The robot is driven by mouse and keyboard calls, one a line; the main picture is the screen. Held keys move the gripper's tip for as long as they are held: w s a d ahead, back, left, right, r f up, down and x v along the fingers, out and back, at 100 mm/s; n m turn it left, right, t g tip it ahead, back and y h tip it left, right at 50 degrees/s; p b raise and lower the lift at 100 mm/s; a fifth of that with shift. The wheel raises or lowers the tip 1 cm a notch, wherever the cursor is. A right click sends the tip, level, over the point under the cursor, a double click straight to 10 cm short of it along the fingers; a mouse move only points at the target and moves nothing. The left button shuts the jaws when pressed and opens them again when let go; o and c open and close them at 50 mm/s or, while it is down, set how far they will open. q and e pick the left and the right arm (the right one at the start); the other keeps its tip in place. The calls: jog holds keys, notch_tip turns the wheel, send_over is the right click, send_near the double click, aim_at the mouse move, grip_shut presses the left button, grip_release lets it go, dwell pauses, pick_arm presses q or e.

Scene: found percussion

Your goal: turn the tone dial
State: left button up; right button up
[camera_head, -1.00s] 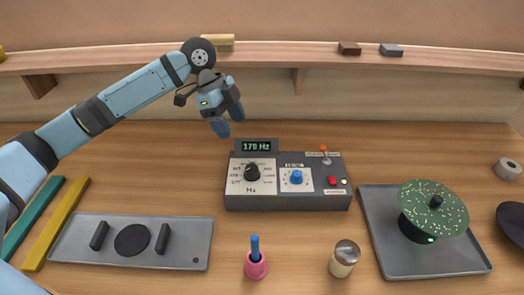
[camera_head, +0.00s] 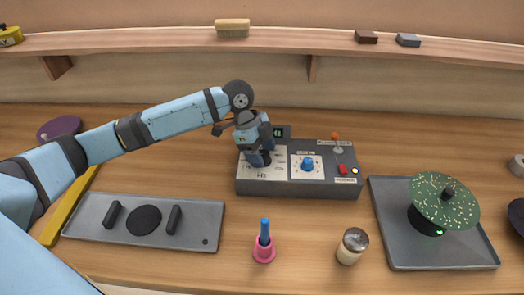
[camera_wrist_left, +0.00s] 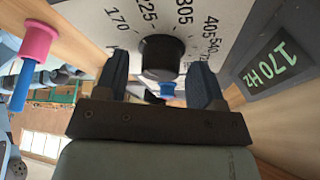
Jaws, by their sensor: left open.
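The tone dial, a black knob (camera_wrist_left: 162,57) on a pale panel marked from 170 upward, shows in the left wrist view. It belongs to the grey box (camera_head: 290,188) in the middle of the table. My left gripper (camera_head: 262,160) is open, pointing down over the dial and mostly hiding it in the head view. In the wrist view its two fingers stand on either side of the knob, with gaps visible. The display (camera_wrist_left: 272,66) reads 170 Hz. My right gripper is not in view.
The box also carries a blue knob (camera_head: 308,164), a red button (camera_head: 342,169) and an orange-tipped switch (camera_head: 335,137). In front stand a pink holder (camera_head: 264,252) and a shaker (camera_head: 352,246). A grey plate (camera_head: 90,222) lies left, a tray (camera_head: 395,250) with a green disc (camera_head: 436,204) right.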

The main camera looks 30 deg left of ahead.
pick_arm(q)
jog(key=c, duration=0.9)
jog(key=shift+r+m+p, duration=0.2)
jog(key=shift+m+p, duration=0.2)
jog(key=shift+p, duration=0.35)
jog(key=shift+m+g+p, duration=0.4)
jog(key=shift+m+p, duration=0.3)
jog(key=shift+w+m+g+p, duration=0.1)
jog(key=shift+m+g+p, duration=0.2)
jog(key=shift+m+p, duration=0.25)
jog(key=shift+f+m+g+p, duration=0.15)
jog(key=shift+m+g+p, duration=0.35)
jog(key=shift+m, duration=0.65)
jog(key=o, duration=0.9)
